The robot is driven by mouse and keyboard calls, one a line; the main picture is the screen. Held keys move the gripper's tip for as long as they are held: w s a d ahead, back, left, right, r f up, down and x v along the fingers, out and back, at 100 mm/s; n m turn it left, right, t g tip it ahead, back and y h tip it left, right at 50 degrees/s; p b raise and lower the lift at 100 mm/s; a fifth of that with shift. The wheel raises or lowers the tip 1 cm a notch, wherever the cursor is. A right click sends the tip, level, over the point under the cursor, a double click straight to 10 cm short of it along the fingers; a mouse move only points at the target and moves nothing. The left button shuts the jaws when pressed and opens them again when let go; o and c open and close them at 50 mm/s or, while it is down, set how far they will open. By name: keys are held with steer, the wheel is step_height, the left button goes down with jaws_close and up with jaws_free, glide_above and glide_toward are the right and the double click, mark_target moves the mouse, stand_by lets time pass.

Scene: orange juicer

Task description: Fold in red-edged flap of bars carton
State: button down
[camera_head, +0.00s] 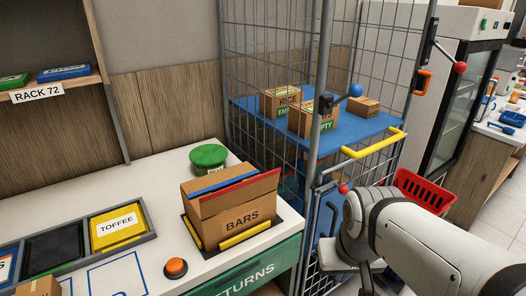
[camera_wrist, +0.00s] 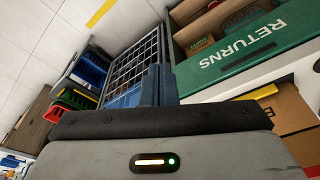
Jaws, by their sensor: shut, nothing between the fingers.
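The bars carton (camera_head: 238,215) sits on the white counter in a dark holder with yellow bars. Its red-edged flap (camera_head: 240,192) stands up along the front side, above the BARS label. A blue-edged flap (camera_head: 222,180) shows just behind it. My gripper (camera_wrist: 162,75) is shut and empty, pointing toward the wire cage and away from the carton. In the head view my arm is at the lower right, and the fingertips are not clearly seen.
A wire cage (camera_head: 270,50) with a blue shelf (camera_head: 345,135) and small boxes stands behind and right of the carton. A green round object (camera_head: 208,157) is behind it. An orange button (camera_head: 176,267) and a toffee tray (camera_head: 117,227) are left. A green RETURNS bin (camera_head: 250,280) is in front.

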steer(key=shift+d, duration=0.1)
steer(key=w+a+r+n+t+y, duration=0.1)
steer(key=w+a+r+n, duration=0.25)
steer(key=r+n, duration=0.35)
steer(key=w+a+r+n+y, duration=0.1)
steer(key=w+a+r+n, duration=0.3)
steer(key=n, duration=0.5)
steer(key=w+a+r+n+t+y, duration=0.1)
steer(key=w+a+r+n, duration=0.1)
steer(key=w+r+n, duration=0.45)
steer(key=w+a+f+n, duration=0.2)
steer(key=w+a+f, duration=0.2)
steer(key=f, duration=0.4)
steer(key=shift+w, duration=0.8)
steer(key=shift+r, duration=0.1)
